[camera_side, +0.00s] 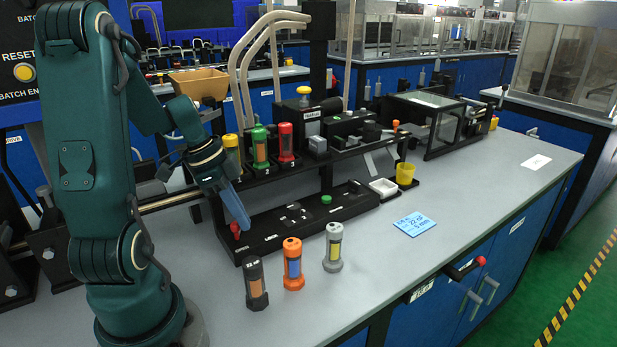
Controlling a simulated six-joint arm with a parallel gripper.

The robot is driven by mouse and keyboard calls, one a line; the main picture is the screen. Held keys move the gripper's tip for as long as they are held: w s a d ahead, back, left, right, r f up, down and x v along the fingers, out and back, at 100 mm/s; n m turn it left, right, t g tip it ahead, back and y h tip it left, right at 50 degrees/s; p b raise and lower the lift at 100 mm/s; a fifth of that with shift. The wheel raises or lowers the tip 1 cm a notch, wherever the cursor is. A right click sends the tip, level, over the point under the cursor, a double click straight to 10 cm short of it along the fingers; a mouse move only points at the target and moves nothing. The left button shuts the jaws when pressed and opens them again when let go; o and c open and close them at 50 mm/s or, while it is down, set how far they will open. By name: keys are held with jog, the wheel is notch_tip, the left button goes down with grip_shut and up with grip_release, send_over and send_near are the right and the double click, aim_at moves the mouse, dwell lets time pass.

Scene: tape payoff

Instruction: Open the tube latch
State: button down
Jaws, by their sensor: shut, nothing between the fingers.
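My gripper (244,222) points down at the left end of the black station, its blue fingers shut and empty. A small red knob (235,229) shows right beside the fingertips, at the left end of the black base (290,232); I cannot tell whether they touch. A yellow tube (232,150), a green tube (260,146) and a red tube (285,143) stand upright in a numbered rack above the base. I cannot tell for sure which part is the tube latch; the red knob may be it. My wrist hides part of the rack's left side.
A black tube (256,285), an orange tube (292,265) and a grey tube (333,247) stand on the bench in front of the base. A blue note (414,224), yellow cup (405,173) and white tray (383,188) lie to the right. The bench's right front is mostly clear.

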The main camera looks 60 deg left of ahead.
jog(key=shift+w+d, duration=0.25)
jog(key=shift+w, duration=0.15)
jog(key=w, duration=0.1)
jog(key=w+d, duration=0.1)
jog(key=shift+w+d+r, duration=0.15)
jog(key=shift+w+d, duration=0.05)
jog(key=shift+w, duration=0.1)
jog(key=v, duration=1)
jog(key=s+d+n+t+y, duration=0.1)
jog(key=s+d+n, duration=0.1)
jog(key=d, duration=0.6)
jog(key=s+d+n+t+y, duration=0.1)
jog(key=d+n, duration=0.3)
jog(key=d, duration=0.4)
jog(key=shift+s+d+f, duration=0.25)
jog(key=shift+s+d, duration=0.15)
jog(key=shift+s, duration=0.4)
